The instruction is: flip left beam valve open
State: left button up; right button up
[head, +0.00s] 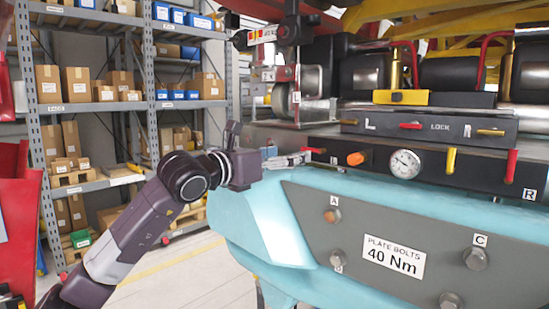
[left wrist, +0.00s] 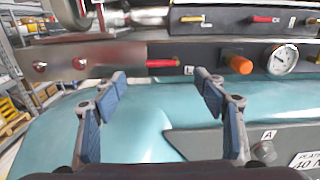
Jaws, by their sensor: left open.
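The left beam valve has a red handle (left wrist: 163,62) lying roughly horizontal beside an L label on the dark lower panel. In the head view its red end (head: 314,150) shows just past my left gripper's fingers. My left gripper (head: 302,158) reaches in from the left toward the panel. In the left wrist view the gripper (left wrist: 159,77) is open and empty, its two fingers spread on either side of the red handle and just below it in the picture. I cannot tell whether they touch anything. My right gripper is not in view.
An orange knob (head: 356,159), a gauge (head: 405,164), a yellow lever (head: 450,160) and a red lever (head: 511,163) by an R label line the lower panel. An upper panel (head: 430,125) carries more small handles. The teal beam (head: 262,205) bulges below. Shelves (head: 140,90) stand behind left.

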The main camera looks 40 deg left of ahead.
pick_arm(q)
jog(key=shift+s+a, duration=0.1)
jog(key=shift+s, duration=1.8)
